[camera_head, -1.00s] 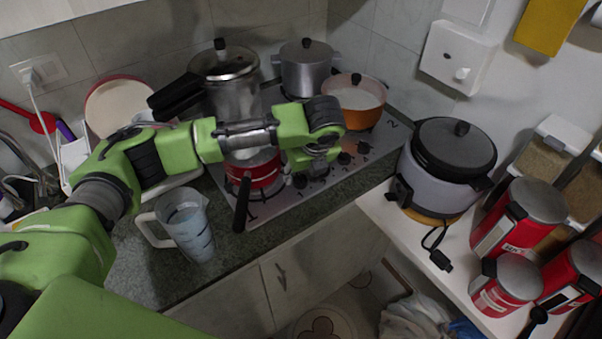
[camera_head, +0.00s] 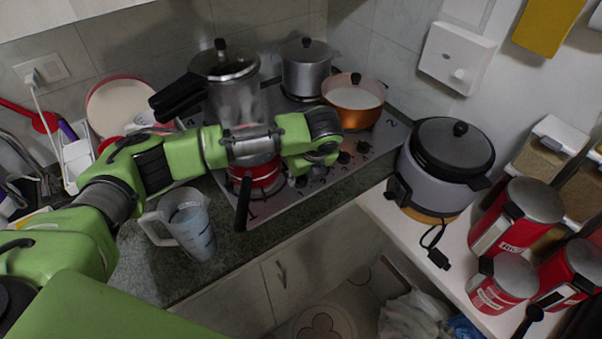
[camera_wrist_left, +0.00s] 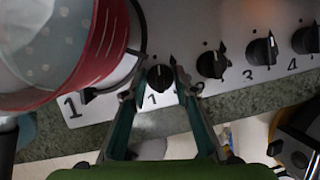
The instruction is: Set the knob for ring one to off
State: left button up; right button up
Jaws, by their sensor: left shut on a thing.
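The ring one knob (camera_wrist_left: 160,77) is a small black knob on the white hob front, above a printed "1". In the left wrist view, the two fingers of my left gripper (camera_wrist_left: 154,83) are on either side of it and shut on it. Its pointer is partly hidden by the fingers, so I cannot tell its exact angle. In the head view my left gripper (camera_head: 308,168) reaches down to the hob's front edge, and the wrist covers most of this knob. My right gripper is not in view.
Knobs two (camera_wrist_left: 212,64) and three (camera_wrist_left: 262,49) sit close to the right. A red pot (camera_head: 258,176) with a black handle stands beside my gripper. Behind are a pressure cooker (camera_head: 232,98), a grey pot (camera_head: 306,70) and an orange pan (camera_head: 352,95). A jug (camera_head: 188,222) stands on the counter.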

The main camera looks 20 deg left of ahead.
pick_arm(q)
jog(key=shift+r+n+g+p, duration=0.25)
jog(key=shift+n+g+p, duration=0.05)
jog(key=shift+n+p, duration=0.55)
jog(key=shift+f+n+y, duration=0.15)
jog(key=shift+n+y, duration=0.15)
jog(key=shift+n, duration=0.05)
jog(key=o, duration=1.1)
